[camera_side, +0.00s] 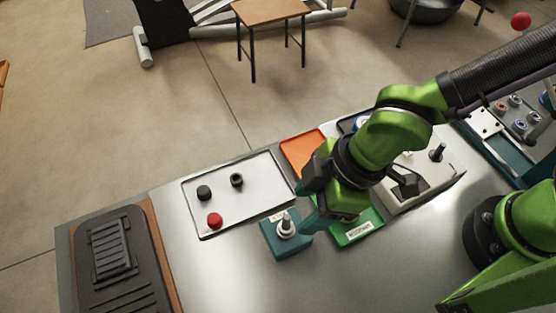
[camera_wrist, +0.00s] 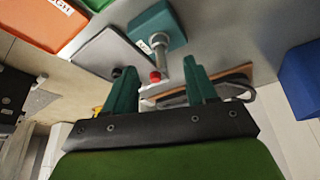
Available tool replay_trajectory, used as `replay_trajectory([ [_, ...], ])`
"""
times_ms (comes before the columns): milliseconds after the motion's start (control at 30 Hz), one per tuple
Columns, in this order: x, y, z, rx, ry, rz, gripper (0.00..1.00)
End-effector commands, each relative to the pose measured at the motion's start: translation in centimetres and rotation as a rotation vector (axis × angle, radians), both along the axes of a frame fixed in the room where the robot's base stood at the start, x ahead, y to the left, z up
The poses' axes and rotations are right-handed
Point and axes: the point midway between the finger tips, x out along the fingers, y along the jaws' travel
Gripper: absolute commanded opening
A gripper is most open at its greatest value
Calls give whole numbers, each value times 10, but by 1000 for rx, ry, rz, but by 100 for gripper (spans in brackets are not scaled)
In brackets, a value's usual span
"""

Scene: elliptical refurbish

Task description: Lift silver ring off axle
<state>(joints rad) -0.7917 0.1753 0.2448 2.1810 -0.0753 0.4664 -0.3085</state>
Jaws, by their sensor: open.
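A teal block (camera_side: 287,245) stands on the bench with an upright axle (camera_side: 286,219). A silver ring (camera_side: 286,232) appears to sit around the axle's base. In the wrist view the teal block (camera_wrist: 170,24) is at the top, with the axle (camera_wrist: 162,68) pointing down the picture and the ring (camera_wrist: 158,40) at its foot. My gripper (camera_wrist: 162,72) is open, with its two teal fingers apart and nothing held. In the side view my gripper (camera_side: 311,213) is just right of the axle, above the bench; its fingertips are partly hidden by my wrist.
A white tray (camera_side: 245,205) left of the block holds two black pieces and a red one (camera_side: 214,220). An orange tray (camera_side: 300,149) and a green tray (camera_side: 360,232) lie close by. A dark pedal (camera_side: 112,250) is at far left. Bare bench lies in front.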

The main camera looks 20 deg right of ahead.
Motion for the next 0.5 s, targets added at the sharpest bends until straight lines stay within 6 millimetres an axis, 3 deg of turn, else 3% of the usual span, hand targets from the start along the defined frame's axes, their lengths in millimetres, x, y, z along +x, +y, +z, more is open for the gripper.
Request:
replay_trajectory([
  [200,5,14,-39,-3,2,1,56],
  [500,10,24,-63,0,0,0,56],
])
